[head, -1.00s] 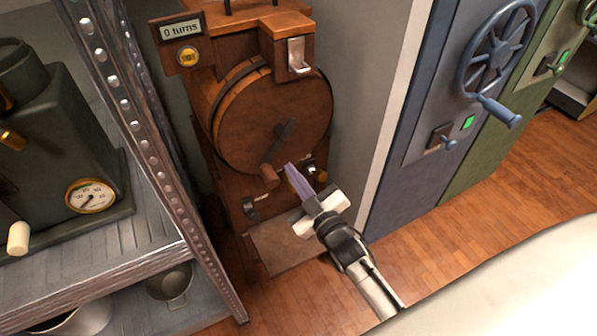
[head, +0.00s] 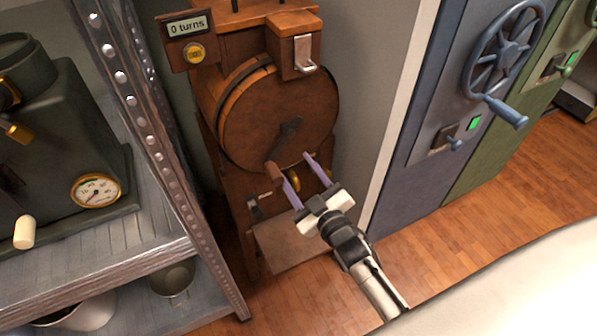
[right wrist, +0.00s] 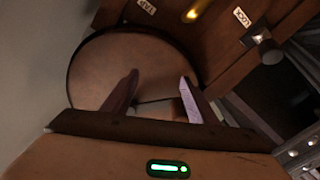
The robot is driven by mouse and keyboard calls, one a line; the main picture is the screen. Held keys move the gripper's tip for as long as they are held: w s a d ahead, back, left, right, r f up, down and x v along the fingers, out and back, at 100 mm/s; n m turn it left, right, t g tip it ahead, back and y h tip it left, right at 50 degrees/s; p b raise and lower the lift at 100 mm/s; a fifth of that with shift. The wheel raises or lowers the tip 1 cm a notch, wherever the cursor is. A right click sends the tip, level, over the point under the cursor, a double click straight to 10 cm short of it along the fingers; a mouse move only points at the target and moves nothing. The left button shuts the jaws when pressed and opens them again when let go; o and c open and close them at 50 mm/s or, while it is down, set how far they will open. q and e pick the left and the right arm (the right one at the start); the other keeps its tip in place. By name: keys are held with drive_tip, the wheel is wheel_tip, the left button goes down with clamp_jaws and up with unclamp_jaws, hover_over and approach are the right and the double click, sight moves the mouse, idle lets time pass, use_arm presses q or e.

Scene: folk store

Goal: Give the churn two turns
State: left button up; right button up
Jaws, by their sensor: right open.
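The churn is a wooden drum (head: 290,110) on a wooden stand, with a dark crank arm (head: 287,137) on its front. The crank hangs down and left, ending in a wooden handle (head: 273,174). A display (head: 187,27) on the churn reads "0 turns". My right gripper (head: 295,164) is open and empty in front of the drum's lower part, its left finger close to the handle; I cannot tell whether they touch. In the right wrist view the open fingers (right wrist: 158,77) point at the drum (right wrist: 115,60); the handle is not clear there. My left gripper is out of view.
A yellow button (head: 194,53) is below the display and a metal latch (head: 303,52) is at upper right. A metal shelf (head: 150,130) stands close on the left. A blue cabinet with a handwheel (head: 503,50) stands right. Wooden floor (head: 470,225) is open in front.

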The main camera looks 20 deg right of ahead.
drive_tip(key=s+p, duration=0.3)
drive_tip(key=s, duration=0.6)
drive_tip(key=shift+d, duration=0.15)
idle(0.6)
